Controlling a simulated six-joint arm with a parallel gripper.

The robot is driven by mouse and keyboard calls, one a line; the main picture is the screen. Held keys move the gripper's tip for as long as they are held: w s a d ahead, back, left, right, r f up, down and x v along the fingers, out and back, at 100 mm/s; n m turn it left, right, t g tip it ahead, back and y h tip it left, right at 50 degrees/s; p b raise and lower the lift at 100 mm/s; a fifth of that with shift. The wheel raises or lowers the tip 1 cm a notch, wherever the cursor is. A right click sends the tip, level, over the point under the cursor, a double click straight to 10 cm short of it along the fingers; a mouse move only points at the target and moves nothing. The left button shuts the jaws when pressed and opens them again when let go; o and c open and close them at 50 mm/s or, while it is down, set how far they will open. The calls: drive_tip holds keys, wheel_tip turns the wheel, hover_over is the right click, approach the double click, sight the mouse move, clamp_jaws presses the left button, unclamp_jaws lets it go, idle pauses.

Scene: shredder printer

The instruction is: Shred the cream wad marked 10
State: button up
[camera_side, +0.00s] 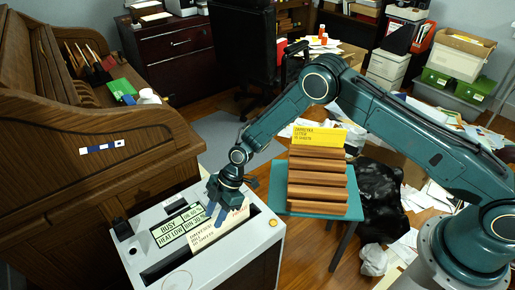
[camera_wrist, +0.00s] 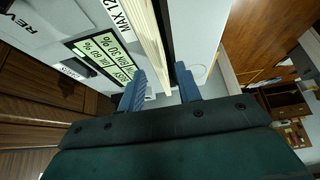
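The cream wad (camera_side: 217,232) stands on edge at the slot of the white shredder (camera_side: 258,232). Its printed face shows in the side view, partly hidden by my gripper; the lettering is small. My gripper (camera_side: 214,212) is low over the shredder at the wad. In the wrist view my gripper (camera_wrist: 161,80) has its two blue fingers apart, one on each side of the wad (camera_wrist: 147,35), with gaps showing beside it. The shredder's display (camera_wrist: 104,55) reads BUSY, with oil, bin and heat lines.
A wooden roll-top desk (camera_side: 80,150) stands close left of the shredder. A black bag (camera_side: 382,195) and loose papers lie on the floor at right.

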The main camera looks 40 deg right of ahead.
drive_tip(key=v, duration=1.3)
drive_tip(key=shift+d+r, duration=0.2)
drive_tip(key=shift+r, duration=0.15)
drive_tip(key=s+d+r+m+t+h, duration=0.1)
drive_tip(key=s+d+r+m, duration=0.25)
drive_tip(key=r, duration=0.45)
drive_tip(key=s+d+r+m+t+h, duration=0.15)
drive_tip(key=s+d+r, duration=0.25)
drive_tip(key=r, duration=0.4)
drive_tip(key=s+d+r+m+t+h, duration=0.1)
drive_tip(key=s+d+r+m, duration=0.25)
drive_tip(key=r, duration=0.45)
drive_tip(key=s+d+r+m, duration=0.1)
drive_tip(key=s+d+m, duration=0.2)
drive_tip(key=s, duration=0.4)
drive_tip(key=s+d+r+m+t+h, duration=0.1)
drive_tip(key=s+d+r+m, duration=0.1)
drive_tip(key=s, duration=0.5)
drive_tip(key=s+d+r+m+t+h, duration=0.1)
drive_tip(key=s+d+m, duration=0.3)
drive_tip(key=s, duration=0.3)
drive_tip(key=shift+r, duration=0.25)
